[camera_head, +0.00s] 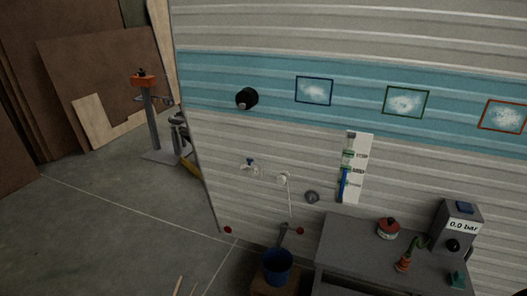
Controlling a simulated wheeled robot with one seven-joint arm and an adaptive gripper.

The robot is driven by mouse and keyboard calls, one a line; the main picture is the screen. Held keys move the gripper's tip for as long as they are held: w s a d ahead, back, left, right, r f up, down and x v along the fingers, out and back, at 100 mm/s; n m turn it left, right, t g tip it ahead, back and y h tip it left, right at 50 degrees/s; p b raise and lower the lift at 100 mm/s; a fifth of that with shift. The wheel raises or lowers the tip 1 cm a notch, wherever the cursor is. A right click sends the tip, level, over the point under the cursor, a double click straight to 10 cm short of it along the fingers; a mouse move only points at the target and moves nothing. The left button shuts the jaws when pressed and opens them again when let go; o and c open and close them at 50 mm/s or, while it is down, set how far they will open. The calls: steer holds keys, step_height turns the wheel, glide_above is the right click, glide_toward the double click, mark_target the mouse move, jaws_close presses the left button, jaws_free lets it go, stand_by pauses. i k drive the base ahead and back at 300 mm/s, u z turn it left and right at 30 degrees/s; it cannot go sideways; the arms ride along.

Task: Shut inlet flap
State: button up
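The inlet flap cannot be told for certain at this size. Several small fittings sit on the ribbed camper wall (290,145). A white fitting (284,178) has a thin white line hanging below it. A black round fitting (246,98) sticks out of the blue band higher up. My gripper is not in view.
A grey bench (340,245) at the lower right holds a red-topped pot (388,228) and a grey gauge box (458,228) reading 0.0 bar. A blue bucket (277,267) stands below the fittings. A stand (150,120) and leaning boards (95,75) are at left. Floor at lower left is mostly clear.

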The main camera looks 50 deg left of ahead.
mark_target(250, 163)
steer(key=i, duration=0.55)
steer(key=u, duration=3.25)
steer(key=k, duration=0.65)
steer(key=z, duration=0.05)
